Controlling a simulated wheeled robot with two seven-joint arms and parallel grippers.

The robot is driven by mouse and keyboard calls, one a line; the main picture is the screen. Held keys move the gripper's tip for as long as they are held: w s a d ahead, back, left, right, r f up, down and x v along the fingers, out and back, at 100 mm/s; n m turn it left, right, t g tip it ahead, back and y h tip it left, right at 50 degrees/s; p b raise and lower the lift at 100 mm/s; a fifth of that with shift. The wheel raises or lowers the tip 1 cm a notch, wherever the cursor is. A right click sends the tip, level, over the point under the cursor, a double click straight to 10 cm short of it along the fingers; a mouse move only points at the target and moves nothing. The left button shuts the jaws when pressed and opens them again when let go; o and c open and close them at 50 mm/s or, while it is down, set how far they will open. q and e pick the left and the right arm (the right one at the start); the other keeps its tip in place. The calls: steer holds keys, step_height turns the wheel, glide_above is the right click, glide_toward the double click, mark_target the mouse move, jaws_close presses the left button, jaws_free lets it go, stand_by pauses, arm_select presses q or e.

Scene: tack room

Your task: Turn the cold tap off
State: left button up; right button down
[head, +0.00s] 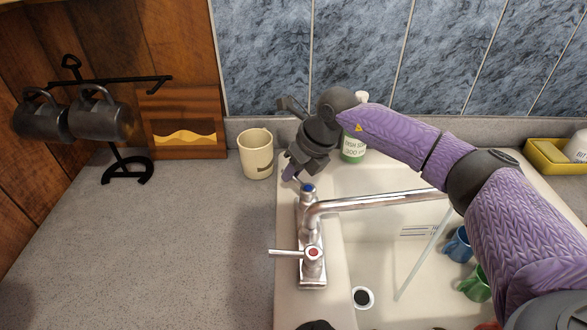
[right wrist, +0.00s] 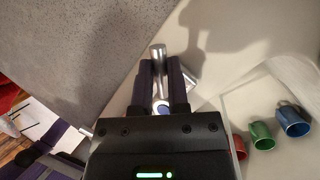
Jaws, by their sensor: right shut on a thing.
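The cold tap (head: 308,189) has a blue cap and sits at the far end of the chrome mixer on the sink's left rim. My right gripper (head: 290,172) is at this tap. In the right wrist view its fingers lie on both sides of the chrome cold tap lever (right wrist: 158,55), shut on it, with the blue cap between them. The hot tap (head: 313,253), with a red cap, has its lever pointing left. The spout (head: 385,199) reaches right over the basin, and a stream of water (head: 425,250) falls from its end. My left gripper is not in view.
A cream mug (head: 256,154) and a green-labelled bottle (head: 354,146) stand close by my right gripper. A mug rack (head: 125,165) with dark mugs stands at left. Blue (head: 458,245) and green (head: 475,285) mugs lie in the sink.

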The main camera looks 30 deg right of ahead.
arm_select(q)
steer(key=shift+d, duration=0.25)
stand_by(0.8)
